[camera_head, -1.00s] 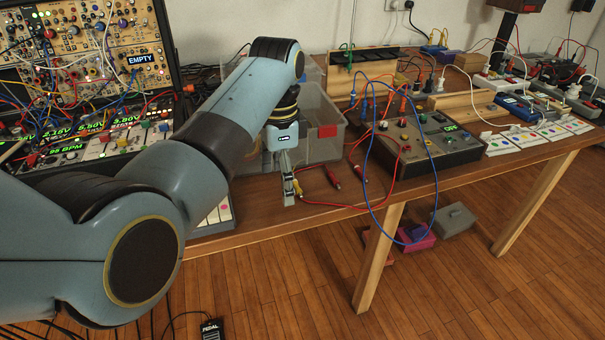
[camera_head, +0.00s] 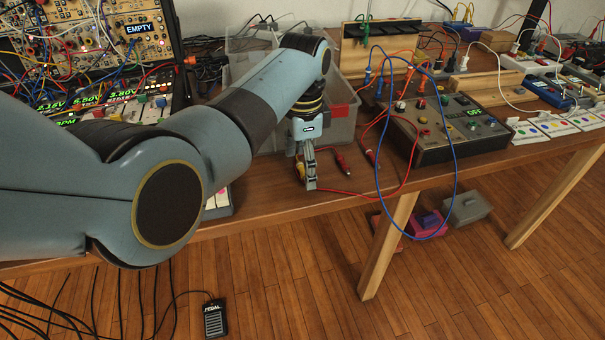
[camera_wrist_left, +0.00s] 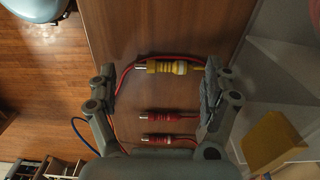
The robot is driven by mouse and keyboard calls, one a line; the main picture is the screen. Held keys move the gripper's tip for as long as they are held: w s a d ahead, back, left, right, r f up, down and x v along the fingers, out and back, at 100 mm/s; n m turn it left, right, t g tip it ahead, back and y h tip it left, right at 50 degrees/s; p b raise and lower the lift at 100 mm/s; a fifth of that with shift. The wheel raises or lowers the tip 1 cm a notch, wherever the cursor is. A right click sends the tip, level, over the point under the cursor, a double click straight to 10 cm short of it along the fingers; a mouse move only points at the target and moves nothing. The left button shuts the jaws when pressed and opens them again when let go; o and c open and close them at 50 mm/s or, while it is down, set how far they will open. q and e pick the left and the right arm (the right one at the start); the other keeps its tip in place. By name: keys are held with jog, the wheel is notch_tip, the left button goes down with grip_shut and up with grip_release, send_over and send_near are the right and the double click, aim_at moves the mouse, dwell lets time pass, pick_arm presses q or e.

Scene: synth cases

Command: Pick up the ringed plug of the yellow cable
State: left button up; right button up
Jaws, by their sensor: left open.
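The yellow plug (camera_wrist_left: 164,67) lies on the wooden table in the left wrist view, with a pale ring around its body and a metal tip at left. Its yellow cable (camera_wrist_left: 196,69) leaves at right and passes behind a finger. My left gripper (camera_wrist_left: 158,82) is open, with one finger to each side of the plug and no grip on it. In the head view the left gripper (camera_head: 308,176) points down close over the table, and the yellow plug (camera_head: 300,170) shows only partly beside its fingers. My right gripper is not in view.
Two red plugs (camera_wrist_left: 163,115) (camera_wrist_left: 167,139) lie beside the yellow one; a red cable (camera_wrist_left: 126,75) curves close to it. A clear bin (camera_head: 345,130) stands behind the gripper. A control box (camera_head: 450,135) is at right. The table's front edge is near.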

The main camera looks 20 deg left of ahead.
pick_arm(q)
jog(key=shift+f, duration=0.55)
jog(key=shift+r, duration=0.1)
jog(key=shift+c, duration=0.2)
jog(key=c, duration=0.9)
jog(key=shift+r, duration=0.1)
